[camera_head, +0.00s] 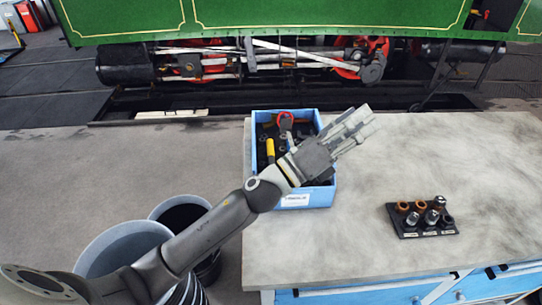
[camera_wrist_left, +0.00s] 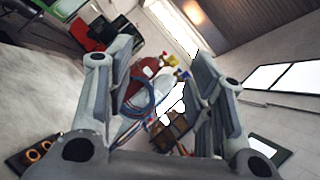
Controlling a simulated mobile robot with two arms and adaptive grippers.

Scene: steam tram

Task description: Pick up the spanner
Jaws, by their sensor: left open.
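I cannot pick out a spanner for certain in either view. A blue box (camera_head: 262,197) on the workbench holds dark parts, a yellow-handled tool (camera_head: 270,150) and a tool with a red ring-shaped top (camera_head: 285,121). My left gripper (camera_head: 366,119) is above the bench, just right of the box, and its arm crosses in front of the box and hides part of the contents. In the left wrist view the fingers (camera_wrist_left: 165,62) are apart with nothing held between them. My right gripper is in neither view.
A dark rack of sockets (camera_head: 422,218) stands on the bench (camera_head: 350,240) at the right; the bench around it is clear. Grey bins (camera_head: 122,245) stand at the left. A green steam tram (camera_head: 300,18) is behind. Gas cylinders (camera_wrist_left: 138,82) show in the left wrist view.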

